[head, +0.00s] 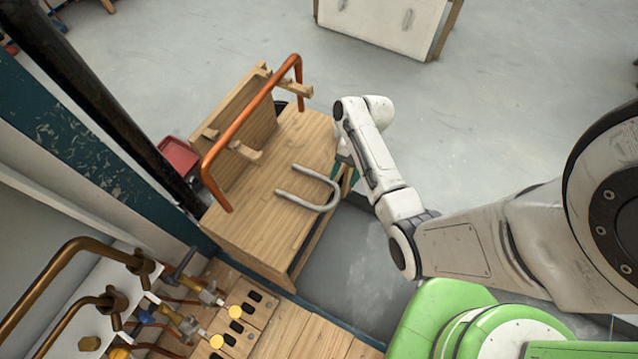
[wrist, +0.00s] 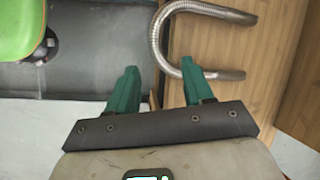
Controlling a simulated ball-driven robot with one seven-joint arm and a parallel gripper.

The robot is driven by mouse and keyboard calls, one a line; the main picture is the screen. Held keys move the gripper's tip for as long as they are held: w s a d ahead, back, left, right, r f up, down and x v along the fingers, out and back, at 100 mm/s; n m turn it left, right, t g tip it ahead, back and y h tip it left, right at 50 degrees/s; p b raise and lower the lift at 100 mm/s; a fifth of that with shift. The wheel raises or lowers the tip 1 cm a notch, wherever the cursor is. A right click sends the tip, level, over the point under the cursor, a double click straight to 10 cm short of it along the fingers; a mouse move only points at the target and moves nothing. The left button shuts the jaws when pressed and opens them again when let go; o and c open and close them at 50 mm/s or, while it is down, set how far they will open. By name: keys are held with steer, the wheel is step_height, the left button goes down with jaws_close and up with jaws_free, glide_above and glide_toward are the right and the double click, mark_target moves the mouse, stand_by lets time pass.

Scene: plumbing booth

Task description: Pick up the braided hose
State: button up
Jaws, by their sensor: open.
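The braided hose (head: 327,205) is a grey metallic U shape lying on a wooden table top (head: 255,225), with its bend near the table's right edge. It also shows in the wrist view (wrist: 158,45), with its bend toward the left and its two ends pointing right. My gripper (wrist: 157,82) has two green fingers spread apart with nothing between them. The fingertips point toward the bend of the hose, and the right finger lies close to one leg of it; I cannot tell if they touch. In the head view my gripper is mostly hidden behind my arm at the table's right edge.
A bent copper pipe (head: 240,125) rests on wooden pegs of a rack at the table's back left. A red bin (head: 178,157) stands behind. Brass pipes and valves (head: 190,325) fill the lower left. Grey floor (head: 240,50) lies open beyond the table.

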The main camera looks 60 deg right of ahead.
mark_target(338, 193)
steer(key=x, duration=0.6)
steer(key=shift+s+a+f+b, duration=0.15)
steer(key=shift+s+a+b, duration=0.15)
steer(key=shift+b, duration=0.1)
jaws_close()
